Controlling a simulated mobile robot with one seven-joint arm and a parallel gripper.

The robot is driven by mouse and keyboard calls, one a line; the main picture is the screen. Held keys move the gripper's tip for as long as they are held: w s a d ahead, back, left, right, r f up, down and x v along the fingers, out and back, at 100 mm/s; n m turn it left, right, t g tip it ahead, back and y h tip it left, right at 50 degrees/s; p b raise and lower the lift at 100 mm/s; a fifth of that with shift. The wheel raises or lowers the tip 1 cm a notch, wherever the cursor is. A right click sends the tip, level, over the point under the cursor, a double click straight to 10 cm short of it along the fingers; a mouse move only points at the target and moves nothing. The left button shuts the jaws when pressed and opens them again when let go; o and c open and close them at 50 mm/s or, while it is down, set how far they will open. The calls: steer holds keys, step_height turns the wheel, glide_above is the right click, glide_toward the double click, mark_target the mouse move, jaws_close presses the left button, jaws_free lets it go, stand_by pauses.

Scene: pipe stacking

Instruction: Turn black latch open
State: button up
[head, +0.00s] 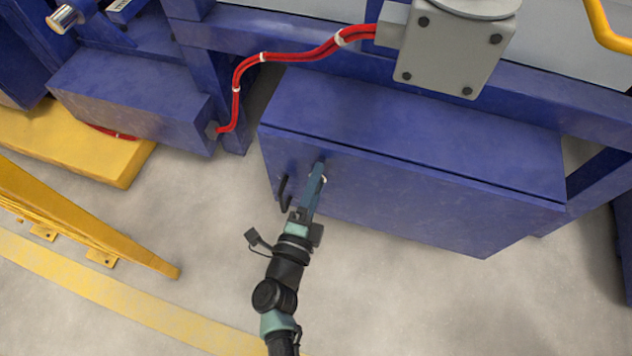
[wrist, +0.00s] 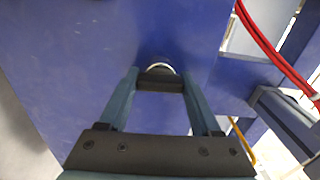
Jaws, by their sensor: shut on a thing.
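The black latch (wrist: 160,79) is a small dark bar with a silver ring (wrist: 160,66) behind it, set on the blue face of a cabinet. In the wrist view it lies crosswise between my two teal finger tips. My gripper (head: 319,173) is shut on the latch, one finger on each side. In the head view the gripper reaches up to the front of the blue cabinet (head: 420,205) and hides most of the latch. The cabinet door looks closed.
A black handle (head: 285,193) stands out from the cabinet just left of my gripper. A red cable (head: 290,57) runs above to a grey box (head: 455,50). A yellow rail (head: 90,225) lies on the left. The floor in front is clear.

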steer(key=shift+m, duration=0.3)
steer(key=o, duration=1.4)
steer(key=p+v, duration=0.4)
steer(key=v, duration=0.9)
steer(key=shift+w+r, duration=0.1)
steer(key=shift+r, duration=0.05)
